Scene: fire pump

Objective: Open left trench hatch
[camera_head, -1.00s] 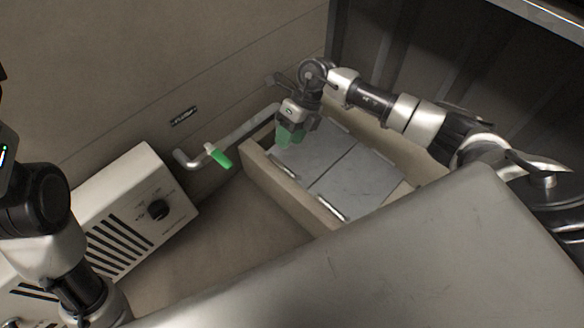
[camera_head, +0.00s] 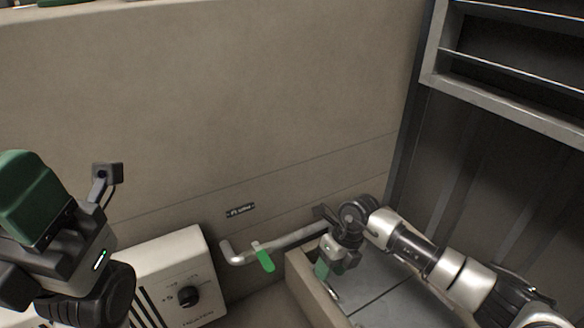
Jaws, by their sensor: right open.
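The trench is a low beige box (camera_head: 299,272) at the lower right, covered by two grey hatch panels that lie flat. The left hatch (camera_head: 368,287) is partly hidden by my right gripper and arm. A seam divides it from the right hatch (camera_head: 405,308), which the frame's bottom edge cuts off. A small metal handle (camera_head: 333,293) shows at the left hatch's near edge. My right gripper (camera_head: 321,270) is open, with green fingers pointing down just above the left hatch near that handle. My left gripper (camera_head: 35,200) is raised at the left edge; its jaw gap cannot be made out.
A wall pipe (camera_head: 290,241) with a green-handled valve lever (camera_head: 263,258) runs left of the trench. Metal shelving (camera_head: 490,65) rises at the right.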

